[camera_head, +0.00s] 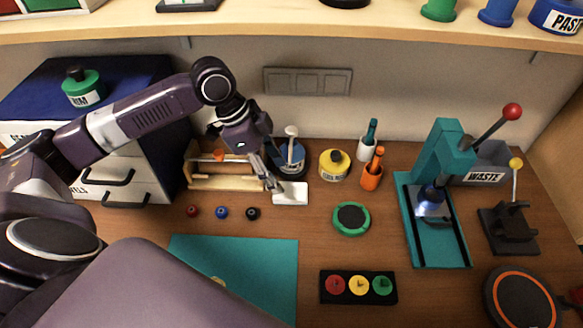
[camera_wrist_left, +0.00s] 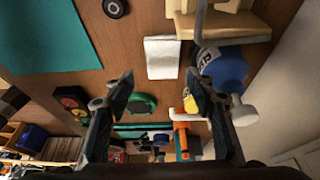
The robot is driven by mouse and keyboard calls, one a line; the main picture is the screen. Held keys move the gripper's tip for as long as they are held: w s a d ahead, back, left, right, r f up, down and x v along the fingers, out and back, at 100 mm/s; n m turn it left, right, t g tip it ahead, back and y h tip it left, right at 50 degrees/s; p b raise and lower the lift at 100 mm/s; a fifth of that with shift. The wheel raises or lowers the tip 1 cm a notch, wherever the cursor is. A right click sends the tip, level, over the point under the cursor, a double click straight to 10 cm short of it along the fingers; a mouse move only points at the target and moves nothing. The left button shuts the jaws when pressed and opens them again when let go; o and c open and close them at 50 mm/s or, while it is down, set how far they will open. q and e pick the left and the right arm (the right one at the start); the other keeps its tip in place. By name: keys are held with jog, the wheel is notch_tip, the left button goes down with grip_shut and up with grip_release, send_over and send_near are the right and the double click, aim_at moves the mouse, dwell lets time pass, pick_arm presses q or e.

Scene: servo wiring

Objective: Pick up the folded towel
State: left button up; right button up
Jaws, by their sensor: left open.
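The folded towel (camera_head: 290,193) is a small white rectangle lying flat on the brown bench, in front of the blue pot. In the left wrist view the towel (camera_wrist_left: 161,57) lies past the fingertips, roughly centred between them. My left gripper (camera_head: 273,185) points down at the towel's left end, close to it. In the left wrist view the fingers (camera_wrist_left: 159,88) are spread, with nothing between them. Whether a fingertip touches the towel cannot be told. My right gripper is not in view.
A blue pot with a white-topped stick (camera_head: 291,158) stands right behind the towel, and a wooden rack (camera_head: 225,183) to its left. A yellow pot (camera_head: 334,164) and a green-rimmed disc (camera_head: 351,218) are on the right. Small knobs (camera_head: 222,213) and a teal mat (camera_head: 270,262) lie in front.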

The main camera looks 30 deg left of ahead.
aim_at(290, 190)
pick_arm(q)
jog(key=shift+w+f, duration=0.1)
jog(key=shift+w, duration=0.1)
jog(key=shift+w+d+f, duration=0.1)
jog(key=shift+f, duration=0.2)
jog(key=shift+x, duration=0.85)
jog(key=p+x, duration=0.1)
jog(key=x, duration=0.3)
jog(key=shift+f+p, duration=0.3)
jog(key=shift+f, duration=0.25)
jog(key=shift+c, duration=0.7)
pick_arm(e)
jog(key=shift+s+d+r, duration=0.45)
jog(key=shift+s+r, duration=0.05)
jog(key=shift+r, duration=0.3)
pick_arm(q)
jog(key=c, duration=0.7)
jog(key=shift+o, duration=0.2)
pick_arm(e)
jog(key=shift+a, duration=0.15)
pick_arm(q)
jog(key=shift+r, duration=0.1)
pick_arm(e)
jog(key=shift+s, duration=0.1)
